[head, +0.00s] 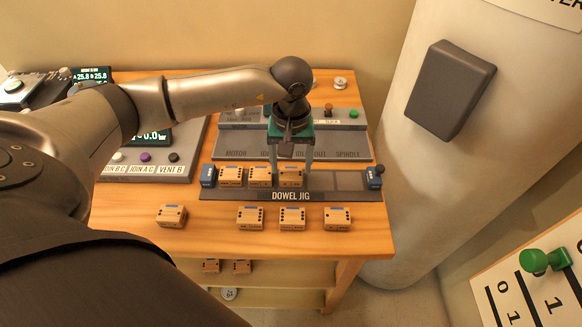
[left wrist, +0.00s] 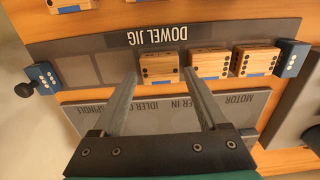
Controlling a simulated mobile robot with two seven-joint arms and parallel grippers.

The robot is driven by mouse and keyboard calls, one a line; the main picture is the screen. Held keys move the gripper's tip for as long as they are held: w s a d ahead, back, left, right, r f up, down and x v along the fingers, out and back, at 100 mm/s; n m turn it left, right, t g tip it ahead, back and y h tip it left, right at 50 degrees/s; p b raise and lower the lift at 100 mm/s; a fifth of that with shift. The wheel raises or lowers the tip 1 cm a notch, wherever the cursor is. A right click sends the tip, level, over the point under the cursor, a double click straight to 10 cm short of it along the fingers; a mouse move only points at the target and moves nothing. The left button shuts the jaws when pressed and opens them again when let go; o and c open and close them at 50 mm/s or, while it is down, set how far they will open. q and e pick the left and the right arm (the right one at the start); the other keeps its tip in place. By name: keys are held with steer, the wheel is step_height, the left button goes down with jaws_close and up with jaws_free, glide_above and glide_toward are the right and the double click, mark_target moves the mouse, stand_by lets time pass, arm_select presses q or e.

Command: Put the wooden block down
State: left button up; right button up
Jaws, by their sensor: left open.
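A wooden block (head: 290,177) with dark holes sits in the dowel jig (head: 250,194), third from the left in the head view. It also shows in the left wrist view (left wrist: 159,68). My left gripper (head: 290,172) is over the jig, pointing down and open. In the left wrist view its fingers (left wrist: 161,73) stand on either side of this block, with narrow gaps at the sides. Two similar blocks, the left one (head: 231,174) and the middle one (head: 260,175), sit beside it in the jig. My right gripper is not in view.
Blue end stops (head: 208,175) (head: 374,177) bound the jig; the slots right of the third block are empty. Several loose blocks (head: 250,218) lie along the table front. A labelled panel (head: 345,148) stands behind the jig. A pale column (head: 440,200) rises at the right.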

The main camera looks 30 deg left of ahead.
mark_target(292, 174)
arm_select(q)
step_height(292, 174, up, 10)
steer(key=shift+f+p, duration=0.2)
steer(key=shift+p, duration=0.15)
steer(key=shift+d, duration=0.1)
